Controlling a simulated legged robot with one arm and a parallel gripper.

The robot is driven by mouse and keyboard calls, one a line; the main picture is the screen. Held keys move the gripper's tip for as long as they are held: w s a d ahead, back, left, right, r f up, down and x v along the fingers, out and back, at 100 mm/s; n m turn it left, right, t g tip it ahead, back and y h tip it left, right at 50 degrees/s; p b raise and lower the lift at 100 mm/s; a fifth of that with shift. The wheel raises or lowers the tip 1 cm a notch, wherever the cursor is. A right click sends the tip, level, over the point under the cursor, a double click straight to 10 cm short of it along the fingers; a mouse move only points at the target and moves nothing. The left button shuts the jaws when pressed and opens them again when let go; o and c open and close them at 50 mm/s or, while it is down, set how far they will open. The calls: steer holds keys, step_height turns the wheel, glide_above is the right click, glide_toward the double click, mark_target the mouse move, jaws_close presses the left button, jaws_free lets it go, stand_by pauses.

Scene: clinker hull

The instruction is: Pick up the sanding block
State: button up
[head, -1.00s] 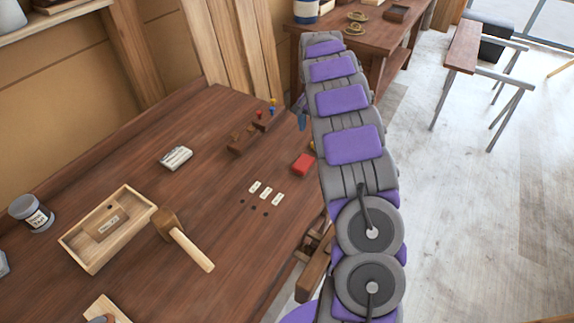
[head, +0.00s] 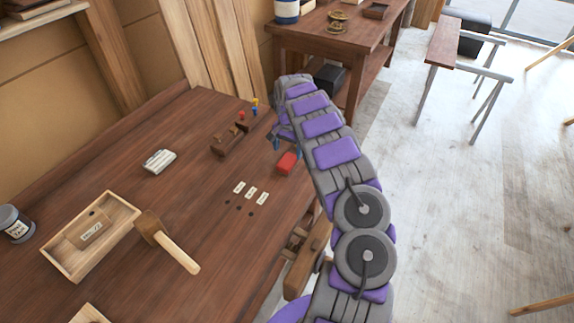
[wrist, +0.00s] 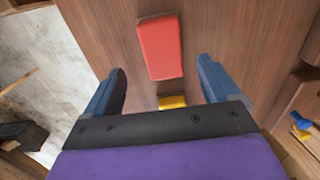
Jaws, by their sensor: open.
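A red block (head: 287,162), apparently the sanding block, lies on the brown workbench (head: 190,250) near its right edge. In the wrist view the red block (wrist: 161,48) lies ahead of the fingers and roughly centred between their lines. My gripper (wrist: 162,72) is open and empty, one blue finger on each side. In the head view my gripper (head: 284,146) is close to the red block, at its far side, partly hidden by my arm. A small yellow piece (wrist: 172,102) shows between the fingers near the palm.
A dark wooden rack with coloured-handled tools (head: 230,140) stands left of the gripper. Three white labels (head: 251,194), a mallet (head: 165,240) and a wooden tray (head: 65,265) lie on the bench. A second bench (head: 345,35) stands behind. The bench surface around the red block is mostly clear.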

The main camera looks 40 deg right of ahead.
mark_target(287, 160)
steer(key=shift+w+f+b, duration=0.2)
steer(key=shift+f+b, duration=0.35)
steer(key=shift+f, duration=3.1)
steer(key=shift+r, duration=0.1)
steer(key=c, duration=1.1)
steer(key=shift+d+r, duration=0.1)
steer(key=shift+r, duration=0.3)
step_height(287, 160, up, 3)
steer(key=shift+r+p, duration=0.1)
steer(key=shift+p, duration=0.35)
steer(key=s+a, duration=0.3)
steer(key=s, duration=0.1)
steer(key=s+a+p, duration=0.1)
steer(key=s+a, duration=0.2)
steer(key=s, duration=0.1)
steer(key=s+a+r, duration=0.1)
steer(key=s+a, duration=0.2)
steer(key=s, duration=0.1)
steer(key=shift+s+a+p, duration=0.3)
steer(key=shift+a+p, duration=0.1)
